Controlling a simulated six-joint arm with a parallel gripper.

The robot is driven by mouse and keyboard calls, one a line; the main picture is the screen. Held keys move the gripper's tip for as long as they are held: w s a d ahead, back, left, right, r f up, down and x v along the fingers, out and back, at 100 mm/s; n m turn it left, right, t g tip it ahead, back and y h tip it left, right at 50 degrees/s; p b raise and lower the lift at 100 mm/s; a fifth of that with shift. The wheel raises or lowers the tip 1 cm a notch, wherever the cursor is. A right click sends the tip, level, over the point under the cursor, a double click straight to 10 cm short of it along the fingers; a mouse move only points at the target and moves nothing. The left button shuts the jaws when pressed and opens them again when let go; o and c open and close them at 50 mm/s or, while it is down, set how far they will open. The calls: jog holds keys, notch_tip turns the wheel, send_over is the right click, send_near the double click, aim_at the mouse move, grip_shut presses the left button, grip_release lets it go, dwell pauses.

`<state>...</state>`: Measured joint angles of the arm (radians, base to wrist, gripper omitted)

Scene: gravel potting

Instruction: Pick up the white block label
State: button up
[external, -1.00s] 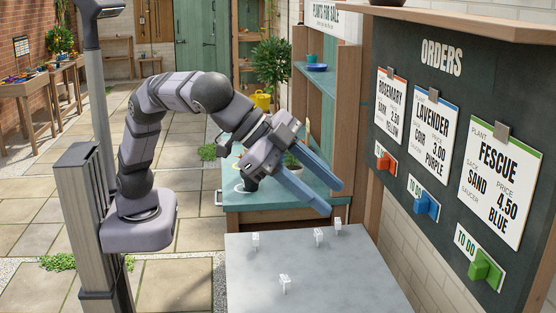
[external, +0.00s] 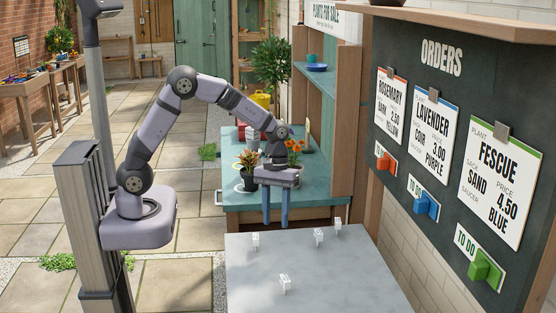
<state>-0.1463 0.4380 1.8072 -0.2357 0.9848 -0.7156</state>
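Several small white block labels stand on the grey tabletop: one at the left (external: 255,240), one at the front (external: 284,284), one right of the middle (external: 318,237) and one at the far right (external: 337,225). Any lettering on them is too small to read. My gripper (external: 275,224) points straight down above the far edge of the grey table. Its two blue fingers are apart with nothing between them. It is up and to the right of the left block label and touches none of them.
The grey table (external: 345,285) is otherwise clear. Behind it a teal bench (external: 325,189) holds a potted plant (external: 248,172) and orange flowers (external: 295,148). The dark orders board (external: 445,130) with cards and coloured switches stands at the right.

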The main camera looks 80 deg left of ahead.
aim_at(255, 235)
jog(key=s+a+f+n, duration=0.1)
jog(key=s+n, duration=0.1)
jog(key=s+a+f+n+h, duration=0.1)
jog(key=s+n, duration=0.1)
jog(key=s+a+f+n+h, duration=0.1)
jog(key=a, duration=0.1)
jog(key=shift+s+f+n, duration=0.1)
jog(key=shift+s+n, duration=0.3)
jog(key=shift+p+x, duration=0.55)
jog(key=shift+x, duration=3.2)
jog(key=shift+a, duration=0.1)
jog(key=shift+c, duration=0.7)
grip_shut()
